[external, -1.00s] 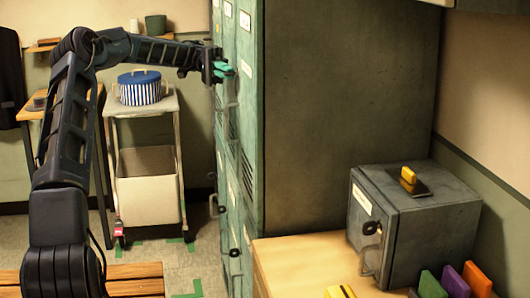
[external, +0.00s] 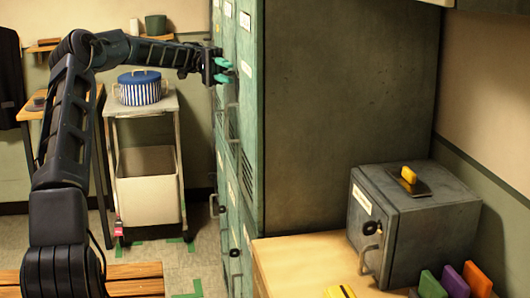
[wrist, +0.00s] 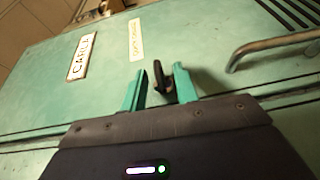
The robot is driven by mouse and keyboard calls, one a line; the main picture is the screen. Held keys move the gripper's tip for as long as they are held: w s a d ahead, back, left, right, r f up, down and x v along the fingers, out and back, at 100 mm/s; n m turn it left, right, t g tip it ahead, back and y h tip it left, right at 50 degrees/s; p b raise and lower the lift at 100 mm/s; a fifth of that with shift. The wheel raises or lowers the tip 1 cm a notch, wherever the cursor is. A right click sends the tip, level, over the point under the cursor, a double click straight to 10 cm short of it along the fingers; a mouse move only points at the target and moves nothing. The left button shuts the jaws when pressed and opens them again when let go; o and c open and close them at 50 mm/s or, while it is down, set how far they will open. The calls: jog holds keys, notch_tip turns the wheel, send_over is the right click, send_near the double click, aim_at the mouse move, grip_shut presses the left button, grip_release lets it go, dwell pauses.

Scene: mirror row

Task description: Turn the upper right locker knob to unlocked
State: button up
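The black locker knob (wrist: 160,78) sits on the green locker door (wrist: 90,100) in the wrist view, its narrow grip pointing away from the gripper. My gripper (wrist: 158,86) is open, with one teal finger on each side of the knob. The knob is nearer the right finger; I cannot tell whether they touch. In the external view my gripper (external: 225,70) is at the upper part of the green locker front (external: 247,110), and its two fingers show apart. The knob is hidden there.
A name plate (wrist: 81,56) reading "CARLA", a paler label (wrist: 135,39) and a metal handle (wrist: 270,45) are on the door. A grey box (external: 400,225) stands on a wooden counter (external: 290,265). A cart (external: 148,155) holds a striped pot (external: 140,92).

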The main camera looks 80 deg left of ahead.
jog(key=shift+a, duration=0.15)
jog(key=v, duration=0.7)
dwell(0.5)
jog(key=shift+s+a, duration=0.1)
jog(key=shift+a, duration=0.05)
jog(key=shift+f, duration=0.15)
